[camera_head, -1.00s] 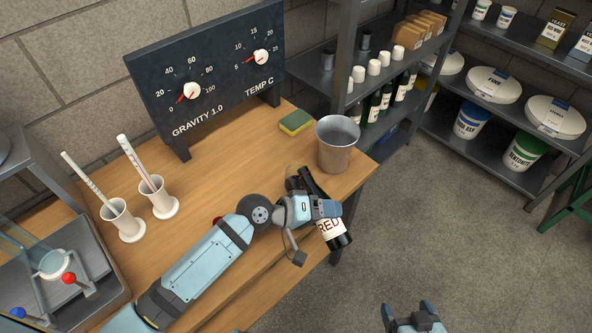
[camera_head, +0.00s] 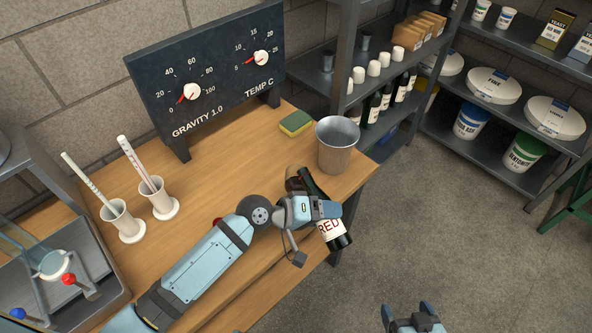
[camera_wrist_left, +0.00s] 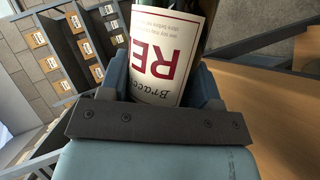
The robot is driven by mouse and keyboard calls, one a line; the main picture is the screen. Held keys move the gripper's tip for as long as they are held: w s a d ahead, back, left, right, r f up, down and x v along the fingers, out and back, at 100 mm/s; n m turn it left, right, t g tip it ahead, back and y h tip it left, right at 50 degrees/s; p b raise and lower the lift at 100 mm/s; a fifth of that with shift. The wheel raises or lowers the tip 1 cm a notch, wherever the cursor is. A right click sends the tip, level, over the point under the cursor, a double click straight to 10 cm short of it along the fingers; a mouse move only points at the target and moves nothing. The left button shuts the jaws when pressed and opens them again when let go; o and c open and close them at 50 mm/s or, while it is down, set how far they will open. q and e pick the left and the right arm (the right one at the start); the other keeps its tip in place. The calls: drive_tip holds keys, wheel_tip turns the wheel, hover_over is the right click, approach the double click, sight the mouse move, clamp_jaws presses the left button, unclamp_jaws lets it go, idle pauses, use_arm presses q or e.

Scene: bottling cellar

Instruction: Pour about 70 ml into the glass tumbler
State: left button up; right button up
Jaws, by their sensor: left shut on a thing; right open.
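A dark wine bottle (camera_head: 330,231) with a white label reading "RED" is in my left gripper (camera_head: 312,208), at the table's right front edge. The bottle is tilted, its neck toward the table and its base toward the lower right. In the left wrist view the jaws close around the labelled body (camera_wrist_left: 166,50). A small brownish object (camera_head: 292,173) shows beside the neck, mostly hidden; I cannot tell whether it is the glass tumbler. No tumbler shows clearly, and the bottle's mouth and any flow cannot be made out. My right gripper (camera_head: 412,312) is open and empty over the floor.
A metal bucket (camera_head: 335,155) and a sponge (camera_head: 296,123) stand behind the bottle. Two white cylinders (camera_head: 122,223) with sticks stand left, near a grey tray (camera_head: 100,270). A dial board (camera_head: 213,80) stands at the back. Shelves (camera_head: 450,130) fill the upper right.

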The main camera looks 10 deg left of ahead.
idle(0.7)
use_arm(q)
drive_tip(key=shift+w+a+f+m, duration=0.1)
drive_tip(key=shift+f+m, duration=0.2)
drive_tip(key=w+a+m+t+y+p, duration=0.1)
drive_tip(key=p, duration=0.1)
drive_tip(key=w+r+m+t+y+p, duration=0.1)
drive_tip(key=m+p, duration=0.1)
drive_tip(key=p, duration=0.1)
drive_tip(key=shift+a+r+y, duration=0.3)
drive_tip(key=shift+a, duration=0.05)
drive_tip(key=m+t+y+p, duration=0.1)
drive_tip(key=m+p, duration=0.1)
drive_tip(key=p, duration=0.1)
drive_tip(key=shift+w+r+t, duration=0.1)
drive_tip(key=shift+r+t, duration=0.05)
drive_tip(key=shift+t, duration=0.15)
drive_tip(key=shift+w+a+f+m+t+y+p, duration=0.1)
drive_tip(key=shift+f+m+t+y+p, duration=0.1)
drive_tip(key=shift+m+t+y+p, duration=0.35)
drive_tip(key=shift+w+a+f+m+t+y, duration=0.1)
drive_tip(key=shift+w+f+m+t+y, duration=0.1)
drive_tip(key=shift+m, duration=0.3)
drive_tip(key=shift+w+a+f+m+t+y, duration=0.1)
drive_tip(key=shift+m+t, duration=0.05)
drive_tip(key=shift+m, duration=0.3)
drive_tip(key=shift+s, duration=0.1)
